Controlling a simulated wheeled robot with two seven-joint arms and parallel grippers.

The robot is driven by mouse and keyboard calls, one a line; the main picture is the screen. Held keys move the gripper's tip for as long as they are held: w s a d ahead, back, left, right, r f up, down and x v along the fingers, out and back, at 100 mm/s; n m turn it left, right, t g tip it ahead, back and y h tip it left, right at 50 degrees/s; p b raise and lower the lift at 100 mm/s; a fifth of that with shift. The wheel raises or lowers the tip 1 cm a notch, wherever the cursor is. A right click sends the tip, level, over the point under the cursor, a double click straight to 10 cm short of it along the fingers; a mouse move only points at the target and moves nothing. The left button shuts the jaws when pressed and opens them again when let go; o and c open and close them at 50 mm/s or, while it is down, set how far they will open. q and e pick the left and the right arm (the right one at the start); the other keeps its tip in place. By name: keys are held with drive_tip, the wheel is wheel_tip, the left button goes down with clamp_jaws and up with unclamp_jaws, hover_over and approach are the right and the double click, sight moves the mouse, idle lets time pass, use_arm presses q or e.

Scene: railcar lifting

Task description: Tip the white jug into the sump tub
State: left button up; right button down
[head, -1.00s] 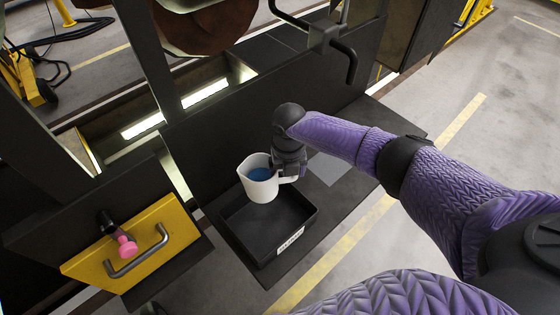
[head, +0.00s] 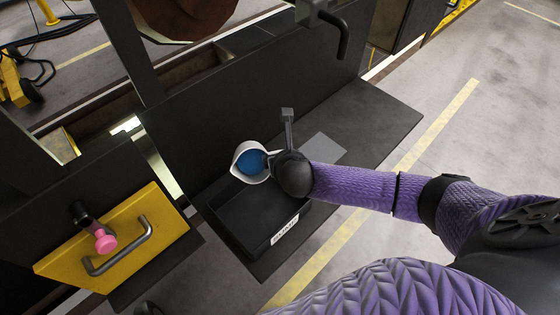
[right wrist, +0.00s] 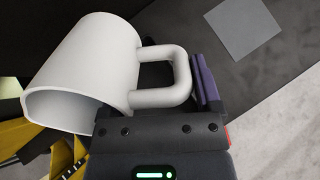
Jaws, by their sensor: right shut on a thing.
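The white jug (head: 238,160) holds blue liquid and is above the back edge of the black sump tub (head: 246,240), which has a white label on its front. In the right wrist view the jug (right wrist: 85,70) lies tilted, its mouth toward the lower left. My right gripper (right wrist: 178,90) is shut on the jug's handle; the fingers are partly hidden. No liquid shows leaving the jug. My left gripper is not in view.
The tub stands on a dark shelf (head: 375,125) with a grey square plate (head: 325,149) on it. A yellow panel (head: 75,245) with a grey handle and a pink knob (head: 105,242) is at the left. A dark upright wall rises behind the tub.

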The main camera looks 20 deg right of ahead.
drive_tip(key=t+b, duration=0.2)
drive_tip(key=b, duration=0.1)
drive_tip(key=t+b, duration=0.2)
drive_tip(key=b, duration=0.1)
drive_tip(key=shift+s+h, duration=0.35)
drive_tip(key=shift+h, duration=0.05)
drive_tip(key=t+b, duration=0.1)
drive_tip(key=b, duration=0.1)
drive_tip(key=t+b, duration=0.1)
drive_tip(key=shift+s+r+t+b, duration=0.2)
drive_tip(key=shift+s+t+b, duration=0.1)
drive_tip(key=shift+t+b, duration=0.1)
drive_tip(key=t+b, duration=0.1)
drive_tip(key=b, duration=0.1)
drive_tip(key=s+t+h+b, duration=0.1)
drive_tip(key=shift+a+r+t+b, duration=0.15)
drive_tip(key=shift+r+t+b, duration=0.2)
drive_tip(key=shift+t+b, duration=0.05)
drive_tip(key=shift+s+r+t+b, duration=0.15)
drive_tip(key=shift+r+t+b, duration=0.15)
drive_tip(key=shift+r+b, duration=0.15)
idle(1.2)
